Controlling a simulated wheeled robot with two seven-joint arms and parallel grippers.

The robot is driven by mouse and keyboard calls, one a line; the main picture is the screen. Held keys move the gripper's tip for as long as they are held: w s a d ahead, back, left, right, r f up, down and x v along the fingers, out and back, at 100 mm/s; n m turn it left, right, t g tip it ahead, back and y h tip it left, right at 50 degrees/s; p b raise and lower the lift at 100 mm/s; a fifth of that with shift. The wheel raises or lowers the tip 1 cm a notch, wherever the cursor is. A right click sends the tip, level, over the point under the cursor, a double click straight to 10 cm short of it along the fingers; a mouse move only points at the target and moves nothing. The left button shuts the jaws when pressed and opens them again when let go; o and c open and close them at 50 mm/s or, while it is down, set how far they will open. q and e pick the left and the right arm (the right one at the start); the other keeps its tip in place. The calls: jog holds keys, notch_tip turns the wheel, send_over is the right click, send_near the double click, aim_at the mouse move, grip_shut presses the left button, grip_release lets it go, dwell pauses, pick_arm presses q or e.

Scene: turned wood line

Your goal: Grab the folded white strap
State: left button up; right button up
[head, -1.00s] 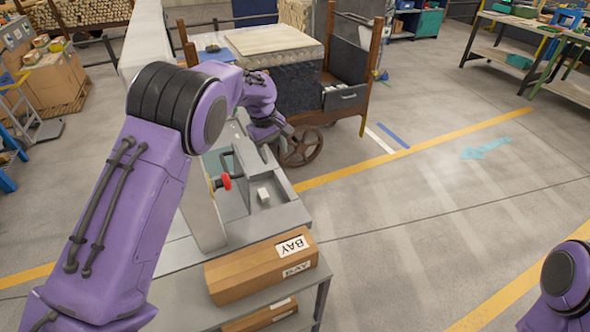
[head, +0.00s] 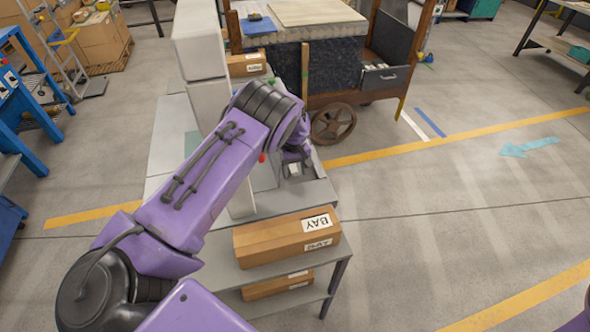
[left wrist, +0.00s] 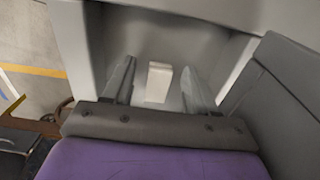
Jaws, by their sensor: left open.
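The folded white strap (left wrist: 158,82) is a small white block shape in a grey recess, seen in the left wrist view. It also shows as a small pale piece in the head view (head: 294,170), just below my left gripper. My left gripper (left wrist: 157,86) is open, with one finger on each side of the strap and a gap on both sides. In the head view my left gripper (head: 294,157) is partly hidden by my own purple arm. I cannot tell how high the fingertips are above the recess floor. My right gripper is not in view.
Grey walls (left wrist: 275,90) stand close around the recess. A cardboard box marked BAY (head: 287,238) lies on the near end of the grey bench. A wooden cart (head: 345,75) stands behind the bench. The floor to the right is clear.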

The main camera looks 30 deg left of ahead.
pick_arm(q)
grip_shut()
